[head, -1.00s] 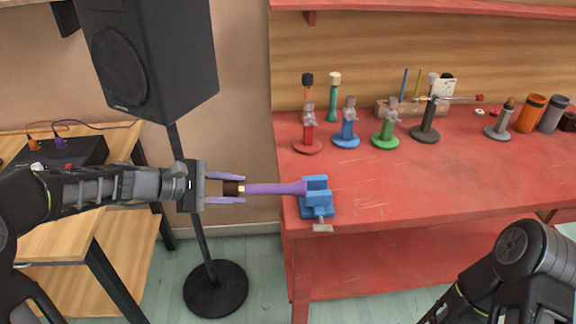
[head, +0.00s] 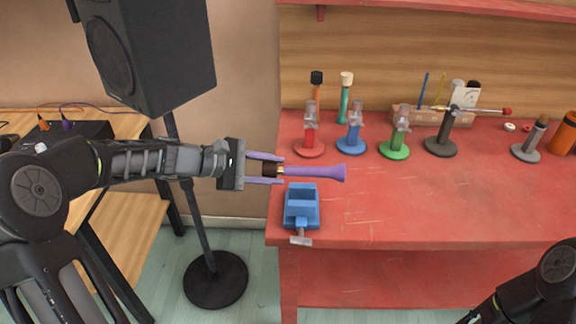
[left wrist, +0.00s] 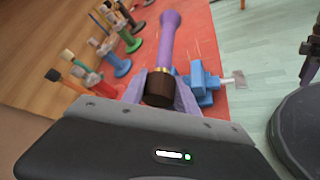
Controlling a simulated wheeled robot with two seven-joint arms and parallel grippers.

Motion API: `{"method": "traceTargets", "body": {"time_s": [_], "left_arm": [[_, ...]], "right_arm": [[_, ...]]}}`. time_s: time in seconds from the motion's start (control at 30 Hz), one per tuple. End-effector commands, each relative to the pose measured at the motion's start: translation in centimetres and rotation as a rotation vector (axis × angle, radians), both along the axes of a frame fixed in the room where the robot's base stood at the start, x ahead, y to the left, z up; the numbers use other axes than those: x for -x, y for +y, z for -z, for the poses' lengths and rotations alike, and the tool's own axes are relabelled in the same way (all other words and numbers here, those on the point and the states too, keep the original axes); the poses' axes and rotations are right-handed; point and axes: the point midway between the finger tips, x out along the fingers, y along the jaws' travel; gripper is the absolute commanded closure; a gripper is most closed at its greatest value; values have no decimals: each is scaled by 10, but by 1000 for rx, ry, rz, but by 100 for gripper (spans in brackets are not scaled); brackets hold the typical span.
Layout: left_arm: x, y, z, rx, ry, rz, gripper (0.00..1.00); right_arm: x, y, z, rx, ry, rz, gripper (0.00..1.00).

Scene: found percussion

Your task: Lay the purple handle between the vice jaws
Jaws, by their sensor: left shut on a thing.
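The purple handle (head: 318,172) has a dark end with a gold ring and a flared purple tip. My left gripper (head: 276,169) is shut on its dark end and holds it level, pointing right over the red bench. The blue vice (head: 301,207) sits at the bench's front left corner, its screw bar toward the front edge. In the head view the handle appears beyond the vice jaws, not between them. In the left wrist view the handle (left wrist: 170,42) extends away from the gripper, and the vice (left wrist: 203,83) is beside it, to the right. My right gripper is out of view.
Red (head: 309,149), blue (head: 350,145), green (head: 394,151) and dark (head: 440,147) stands line the back of the red bench (head: 420,200). A black speaker (head: 150,55) on a pole is at left. The bench's front middle is clear.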

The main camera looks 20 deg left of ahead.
Motion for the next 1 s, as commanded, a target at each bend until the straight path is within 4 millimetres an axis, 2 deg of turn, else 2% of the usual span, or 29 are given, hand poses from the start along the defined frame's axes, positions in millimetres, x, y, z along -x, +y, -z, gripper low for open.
{"method": "traceTargets", "body": {"time_s": [0.4,0.67,1.0], "left_arm": [[1,1,-2,5,1,-2,100],[1,0,17,5,1,-1,100],[1,1,54,4,1,-2,100]], "right_arm": [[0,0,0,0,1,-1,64],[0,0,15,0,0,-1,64],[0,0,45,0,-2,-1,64]]}}
